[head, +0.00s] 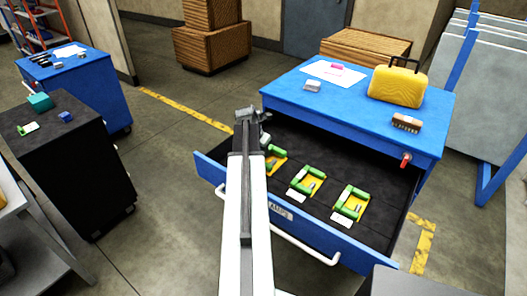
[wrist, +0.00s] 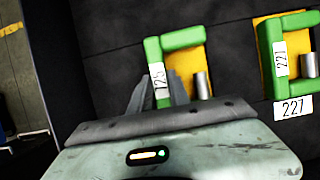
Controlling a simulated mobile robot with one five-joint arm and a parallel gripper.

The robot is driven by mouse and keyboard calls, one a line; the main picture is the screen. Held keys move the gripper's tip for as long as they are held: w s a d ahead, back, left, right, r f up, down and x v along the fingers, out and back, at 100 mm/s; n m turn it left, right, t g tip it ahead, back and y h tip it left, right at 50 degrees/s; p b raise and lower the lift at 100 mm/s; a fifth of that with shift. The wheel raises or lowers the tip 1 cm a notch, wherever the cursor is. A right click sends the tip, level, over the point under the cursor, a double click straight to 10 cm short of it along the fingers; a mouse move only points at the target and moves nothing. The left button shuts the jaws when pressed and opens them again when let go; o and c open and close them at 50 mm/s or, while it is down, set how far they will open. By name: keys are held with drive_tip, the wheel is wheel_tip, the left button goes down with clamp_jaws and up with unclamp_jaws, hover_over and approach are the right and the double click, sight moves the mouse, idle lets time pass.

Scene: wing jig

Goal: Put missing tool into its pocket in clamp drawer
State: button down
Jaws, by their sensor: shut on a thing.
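The open clamp drawer (head: 235,185) of the blue cabinet has a dark liner. Three green clamps show in it, on yellow patches: the left one (head: 270,160) is partly hidden by my arm, then a middle one (head: 296,184) and a right one (head: 341,205). In the wrist view my gripper (wrist: 157,88) is shut on the green clamp marked 125 (wrist: 154,52), a finger on each side of its spine. This clamp lies over its yellow pocket (wrist: 185,62); whether it is fully seated I cannot tell. Another green clamp (wrist: 266,55) lies to its right.
A yellow case (head: 397,86), a brown block (head: 407,123) and a paper (head: 333,72) are on the blue cabinet top. A red item (head: 405,160) is at its front corner. A black cabinet (head: 75,165) with small items stands left. Floor between the cabinets is clear.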

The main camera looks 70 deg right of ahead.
drive_tip(key=shift+f+b, duration=0.5)
drive_tip(key=shift+b, duration=0.05)
idle(0.4)
drive_tip(key=c, duration=1.1)
unclamp_jaws()
drive_tip(key=shift+c, duration=0.2)
drive_tip(key=shift+r, duration=0.1)
drive_tip(key=p+v, duration=0.7)
drive_tip(key=v, duration=0.1)
drive_tip(key=shift+p, duration=0.3)
drive_tip(key=shift+f, duration=0.2)
